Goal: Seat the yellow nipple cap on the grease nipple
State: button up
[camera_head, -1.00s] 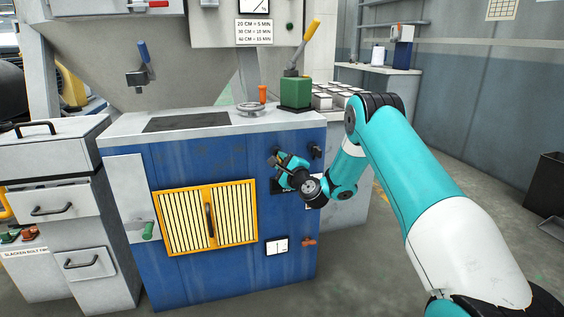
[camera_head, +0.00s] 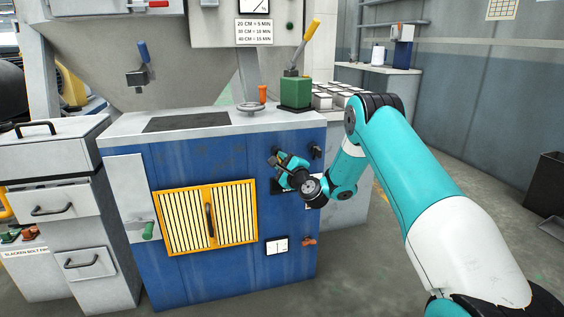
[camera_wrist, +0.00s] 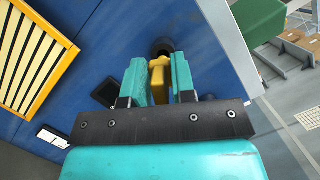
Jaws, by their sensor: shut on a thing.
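My gripper (camera_wrist: 160,82) is shut on the yellow nipple cap (camera_wrist: 157,66), which sits between its two teal fingers in the wrist view. Just beyond the cap is a dark round fitting (camera_wrist: 163,46) on the blue panel, which looks like the grease nipple. The cap's far end overlaps the fitting in the picture; I cannot tell whether they touch. In the head view my gripper (camera_head: 279,160) is at the upper right of the blue cabinet front, and it hides the cap and the fitting.
The blue cabinet (camera_head: 230,160) has a yellow grille (camera_head: 180,225) left of my gripper. A dark knob (camera_head: 316,152) sticks out just to the right. A green block with a lever (camera_head: 295,93) stands on top. A white gauge (camera_head: 277,246) is below.

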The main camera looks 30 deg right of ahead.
jog(key=shift+w+d+p, duration=0.25)
jog(key=shift+w+p, duration=0.6)
jog(key=shift+p, duration=0.1)
jog(key=shift+w+d+p, duration=0.25)
jog(key=shift+w+p, duration=0.6)
jog(key=shift+p, duration=0.1)
jog(key=o, duration=1)
jog(key=shift+s, duration=0.1)
jog(key=s+b, duration=0.5)
jog(key=b, duration=0.1)
jog(key=s+f+b, duration=0.1)
jog(key=s+b, duration=0.5)
jog(key=b, duration=0.1)
jog(key=s+f+b, duration=0.1)
jog(key=s+b, duration=0.5)
jog(key=b, duration=0.1)
jog(key=shift+a+f, duration=0.2)
jog(key=shift+a, duration=0.15)
